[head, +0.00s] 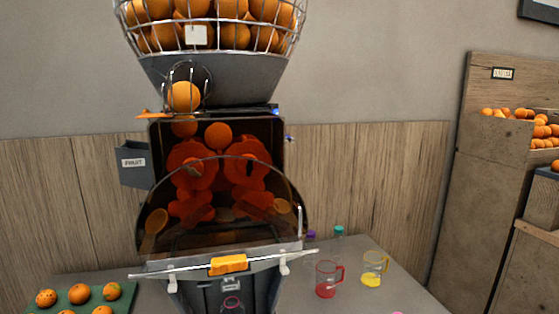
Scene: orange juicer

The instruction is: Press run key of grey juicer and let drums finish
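The grey juicer (215,82) stands in the middle of the head view. Orange drums (192,165) show behind its dark tinted front cover (165,240), with a few oranges and orange pieces around them. A small blue light (276,109) glows at the right end of the ledge above the cover. I cannot tell which part is the run key, or whether the drums are turning. A bar with an orange grip (229,264) crosses the cover's lower edge. Neither of my grippers is in view.
A wire basket of oranges (215,25) tops the juicer. A red jug (327,279) and a yellow jug (374,268) stand on the counter (395,295) at right. A green tray of oranges (68,304) is at left. Wooden crates (497,135) stand far right.

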